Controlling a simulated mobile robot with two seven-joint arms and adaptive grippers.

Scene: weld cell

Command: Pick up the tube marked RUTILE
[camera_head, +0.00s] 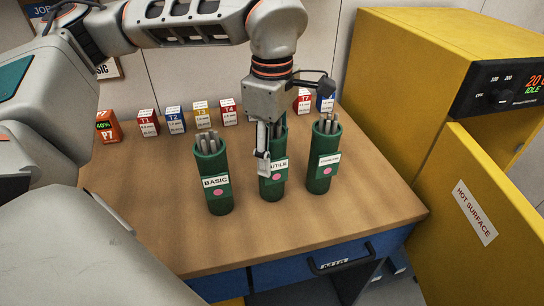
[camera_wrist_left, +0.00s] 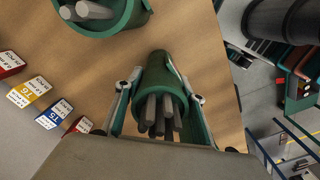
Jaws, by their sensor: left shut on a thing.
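The green tube (camera_head: 272,185) stands between two similar tubes on the wooden table. Its label reads UTILE, with the start hidden by a finger, and has a pink dot below it. Grey rods show in its mouth in the left wrist view (camera_wrist_left: 160,110). My left gripper (camera_head: 268,158) comes down from above with its fingers on either side of this tube. In the left wrist view, the fingers (camera_wrist_left: 162,90) are shut on the tube. The tube is upright, and its base seems to be on the tabletop. My right gripper is in neither view.
The BASIC tube (camera_head: 213,185) stands to the left and another green tube (camera_head: 322,165) to the right, both close by. Small numbered boxes (camera_head: 175,120) line the back. A yellow oven (camera_head: 420,70) with an open HOT SURFACE door (camera_head: 480,200) is at right. The front tabletop is clear.

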